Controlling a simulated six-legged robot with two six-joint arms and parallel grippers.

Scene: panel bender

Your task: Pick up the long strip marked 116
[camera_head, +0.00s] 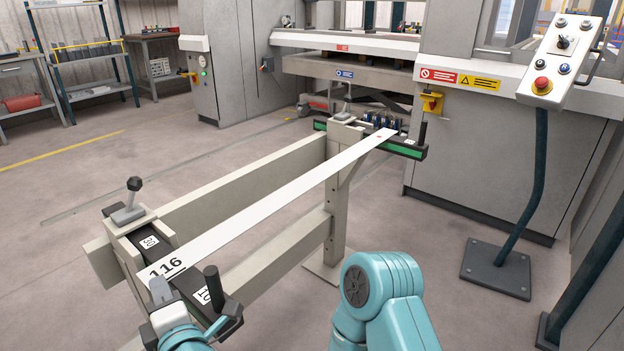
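The long white strip marked 116 (270,207) runs from the near left to the far right. Its near end, with the black number, rests on a dark holder (150,243) of the stand. Its far end, with a small red mark, lies at a dark and green holder (404,147). My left gripper (159,290) is at the near end, just below the number, and overlaps the strip's edge in the picture. Its fingers are seen from behind, so I cannot tell whether they grip the strip. My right arm shows only as teal links; its gripper is out of view.
The beige stand (240,175) has a clamp lever (128,203) at left and a dark upright post (213,287) right of the strip's near end. A control pendant (560,60) on a pole stands at right. The grey machine is behind; floor is open at left.

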